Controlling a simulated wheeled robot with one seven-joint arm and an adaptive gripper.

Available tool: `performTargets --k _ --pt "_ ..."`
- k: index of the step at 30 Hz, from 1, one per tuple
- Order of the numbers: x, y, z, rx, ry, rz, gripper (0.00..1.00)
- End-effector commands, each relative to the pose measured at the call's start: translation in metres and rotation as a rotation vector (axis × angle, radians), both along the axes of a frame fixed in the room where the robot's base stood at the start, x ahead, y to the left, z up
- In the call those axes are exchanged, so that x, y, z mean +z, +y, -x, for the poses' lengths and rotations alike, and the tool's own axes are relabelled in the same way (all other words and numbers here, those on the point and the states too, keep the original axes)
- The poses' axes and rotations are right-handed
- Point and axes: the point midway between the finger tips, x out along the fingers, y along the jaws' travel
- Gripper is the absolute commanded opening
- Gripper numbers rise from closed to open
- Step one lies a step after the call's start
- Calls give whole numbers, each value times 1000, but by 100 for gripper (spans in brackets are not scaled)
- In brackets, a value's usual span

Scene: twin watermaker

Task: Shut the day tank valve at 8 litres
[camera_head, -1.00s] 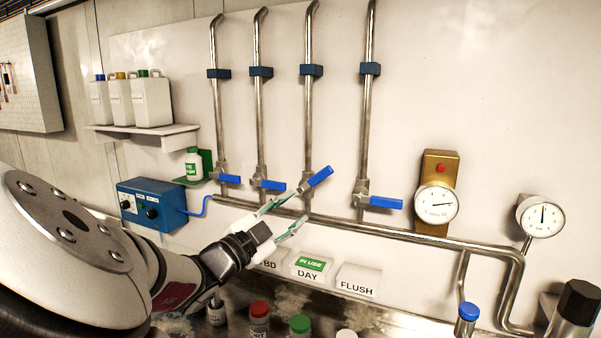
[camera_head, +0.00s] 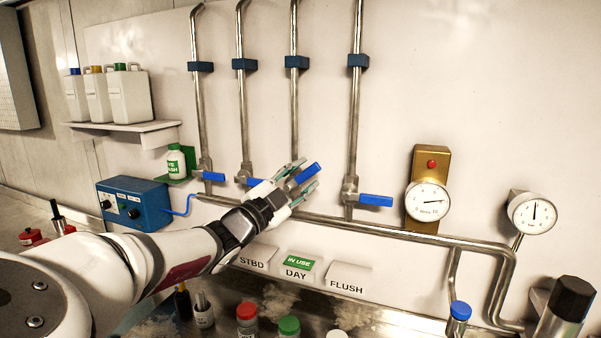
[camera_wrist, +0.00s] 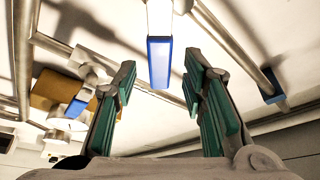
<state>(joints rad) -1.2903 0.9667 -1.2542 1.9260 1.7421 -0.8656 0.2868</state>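The day tank valve's blue handle (camera_head: 307,173) is on the third pipe, above the DAY label (camera_head: 297,273) with its green IN USE tag. The handle tilts up to the right, while the other blue handles lie nearly level. My gripper (camera_head: 301,176) is open, one finger above and one below the handle. In the wrist view the handle (camera_wrist: 160,62) hangs between the spread fingers (camera_wrist: 160,88), with a gap on both sides. The valve body is mostly hidden by my gripper. A round dial (camera_head: 428,202) on a brass plate has its needle pointing right; its figures are too small to read.
The flush valve handle (camera_head: 376,200) is close on the right; another blue handle (camera_head: 253,182) is just left. A second gauge (camera_head: 532,213) is at far right. Bottles, including a red-capped one (camera_head: 247,318), stand on the counter below. A blue control box (camera_head: 134,203) is at left.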

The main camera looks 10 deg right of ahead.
Motion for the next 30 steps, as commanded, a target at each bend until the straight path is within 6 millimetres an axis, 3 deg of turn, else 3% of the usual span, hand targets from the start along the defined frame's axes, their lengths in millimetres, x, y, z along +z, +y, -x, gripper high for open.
performTargets --k 6,17,23,30 --pt "6 -19 -13 -1 1 2 38" --pt "7 -22 -17 1 1 1 38" --pt "7 -22 -17 1 1 1 0" --pt "7 -22 -17 1 -1 -2 0"
